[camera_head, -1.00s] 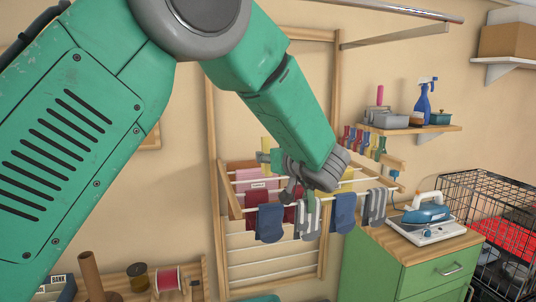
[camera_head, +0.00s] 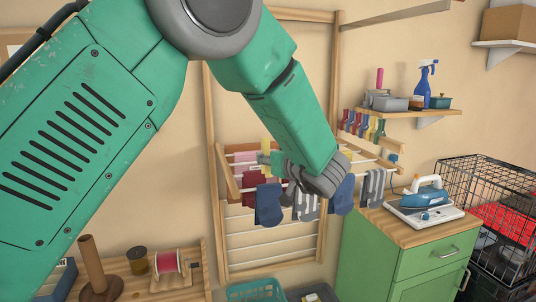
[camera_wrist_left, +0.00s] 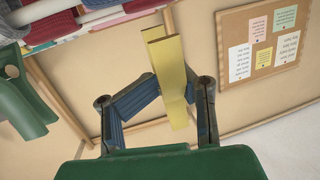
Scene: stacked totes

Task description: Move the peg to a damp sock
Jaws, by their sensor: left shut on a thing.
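A yellow peg (camera_wrist_left: 176,80) stands between the fingers of my left gripper (camera_wrist_left: 158,103), which is shut on it. In the head view my left gripper (camera_head: 272,162) is at the wooden drying rack (camera_head: 221,180), above the left part of its sock row. My wrist hides part of the rack. A dark blue sock (camera_head: 268,205), a striped sock (camera_head: 306,207), another dark blue sock (camera_head: 343,196) and another striped sock (camera_head: 374,187) hang along the front. I cannot tell which is damp. My right gripper is not in view.
Coloured pegs (camera_head: 362,125) line a rail below the shelf (camera_head: 425,120). An iron (camera_head: 424,200) stands on the green cabinet (camera_head: 400,262) to the right. A spool bench (camera_head: 190,260) and a green basket (camera_head: 255,291) are below. A cork board (camera_wrist_left: 231,30) shows in the wrist view.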

